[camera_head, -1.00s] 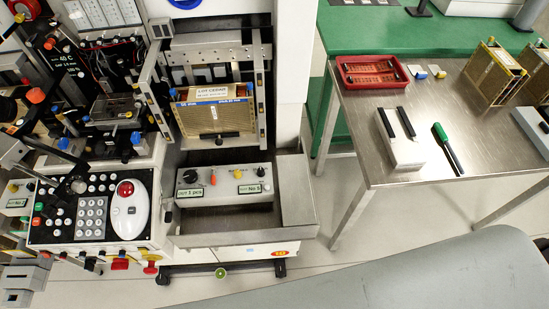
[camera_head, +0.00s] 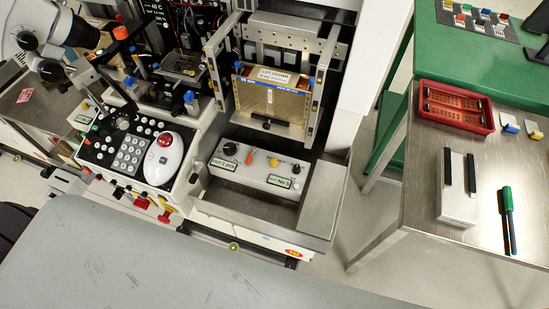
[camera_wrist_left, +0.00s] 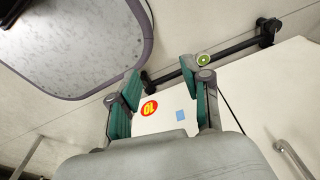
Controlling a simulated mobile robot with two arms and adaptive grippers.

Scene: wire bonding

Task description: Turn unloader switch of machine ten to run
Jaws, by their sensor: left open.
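The machine carries a white control box (camera_head: 262,174) with a black knob (camera_head: 230,148) at its left, an orange lever (camera_head: 249,157), a yellow knob (camera_head: 273,162) and a dark knob (camera_head: 296,168) at its right. The box's labels are too small to read surely, so I cannot tell which is the unloader switch. In the left wrist view a red and yellow oval sticker (camera_wrist_left: 149,108), apparently an upside-down 10, is on the machine's white panel. My left gripper (camera_wrist_left: 163,76) is open and empty, away from the control box. My right gripper is in neither view.
A gold magazine (camera_head: 272,96) sits above the control box. A keypad panel with a red-topped white mouse (camera_head: 161,157) is at left. A steel table (camera_head: 425,215) with a red tray (camera_head: 455,98) stands at right. Bare floor lies between machine and table.

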